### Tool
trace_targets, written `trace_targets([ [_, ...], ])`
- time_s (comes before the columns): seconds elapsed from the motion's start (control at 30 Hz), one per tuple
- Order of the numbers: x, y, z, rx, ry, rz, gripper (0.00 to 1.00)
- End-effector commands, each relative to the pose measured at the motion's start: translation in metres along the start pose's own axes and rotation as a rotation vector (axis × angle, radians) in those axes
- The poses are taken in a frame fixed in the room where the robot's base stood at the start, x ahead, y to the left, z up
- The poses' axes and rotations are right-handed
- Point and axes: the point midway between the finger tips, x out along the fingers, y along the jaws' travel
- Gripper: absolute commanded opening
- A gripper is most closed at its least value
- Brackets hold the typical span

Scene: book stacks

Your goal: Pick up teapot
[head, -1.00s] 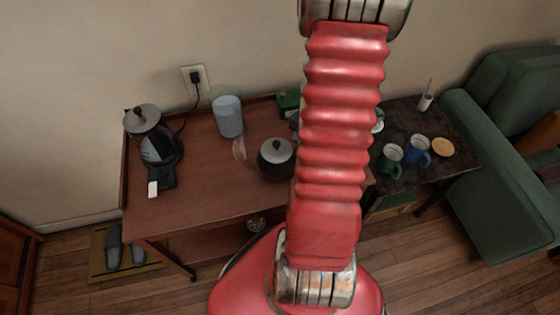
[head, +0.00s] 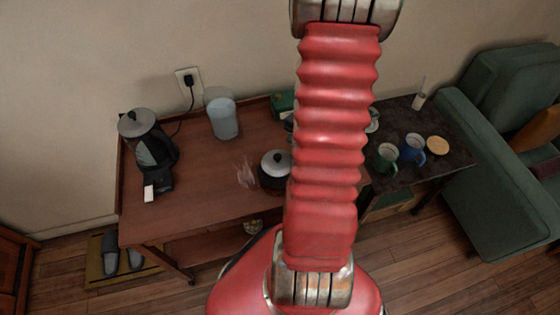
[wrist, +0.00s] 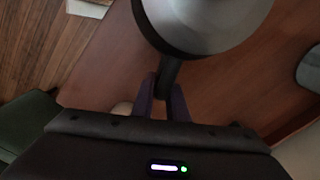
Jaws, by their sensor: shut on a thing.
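The teapot (head: 275,168) is a dark round pot with a grey lid and black knob, over the right part of the brown table (head: 205,190) in the head view. My red arm hides its right side. In the wrist view the teapot (wrist: 215,22) fills the top, and its dark handle points down between my fingers. My gripper (wrist: 162,95) is shut on that handle. The head view hides my gripper behind my arm. I cannot tell whether the pot's base touches the table.
A black kettle (head: 150,145) stands at the table's left and a translucent container (head: 223,120) at its back. Green (head: 387,157) and blue (head: 413,149) mugs stand on a dark side table (head: 430,175). A green armchair (head: 495,165) is at the right.

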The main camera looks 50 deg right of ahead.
Motion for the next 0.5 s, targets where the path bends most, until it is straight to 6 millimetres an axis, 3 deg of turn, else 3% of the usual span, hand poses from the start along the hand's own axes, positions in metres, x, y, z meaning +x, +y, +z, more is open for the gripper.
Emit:
trace_targets([
  [0.5,-0.0064,-0.0002,-0.0003,0.0,0.0,0.0,0.0],
])
